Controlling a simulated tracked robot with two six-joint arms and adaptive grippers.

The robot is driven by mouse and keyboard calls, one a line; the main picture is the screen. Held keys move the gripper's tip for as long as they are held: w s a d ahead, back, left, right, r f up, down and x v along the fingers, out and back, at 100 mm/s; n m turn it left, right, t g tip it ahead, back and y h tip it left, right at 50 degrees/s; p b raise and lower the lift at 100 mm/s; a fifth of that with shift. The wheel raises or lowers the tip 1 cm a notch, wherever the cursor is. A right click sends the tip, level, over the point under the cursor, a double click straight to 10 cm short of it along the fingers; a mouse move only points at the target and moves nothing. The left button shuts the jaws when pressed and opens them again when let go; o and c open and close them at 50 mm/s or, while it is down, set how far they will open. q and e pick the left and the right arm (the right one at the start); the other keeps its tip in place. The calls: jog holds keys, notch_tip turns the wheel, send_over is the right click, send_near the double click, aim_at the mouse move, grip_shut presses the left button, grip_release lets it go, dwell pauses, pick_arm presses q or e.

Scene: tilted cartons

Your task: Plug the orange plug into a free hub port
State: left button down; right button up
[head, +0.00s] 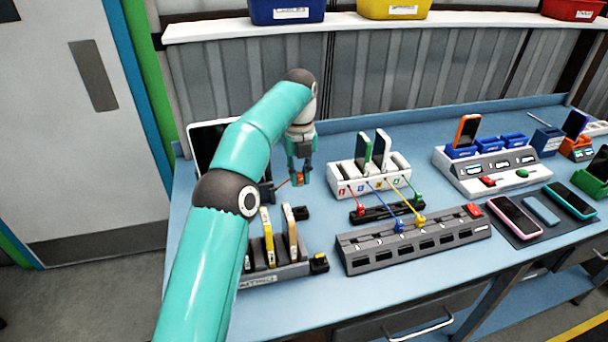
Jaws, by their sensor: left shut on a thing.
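My left gripper (299,172) points down above the table and is shut on the orange plug (299,179), to the left of the white dock. A thin orange cable runs left from the plug. The long grey hub (362,264) lies to the right and nearer the front, apart from the gripper. The blue plug (400,226) and yellow plug (420,220) sit at its back edge. Behind it, a red plug (361,210) and green plug (418,205) sit at a black strip (384,213). My right gripper is not in view.
A dark rack (295,268) with upright devices stands below the gripper in the picture. Cables cross between dock and hub. Phones lie on a dark mat (527,234) at right.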

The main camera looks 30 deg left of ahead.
pick_arm(q)
jog(key=shift+f, duration=0.55)
jog(key=shift+d+b, duration=0.15)
jog(key=shift+b, duration=0.15)
jog(key=s+d+b, duration=0.3)
jog(key=d, duration=1.4)
dwell(1.2)
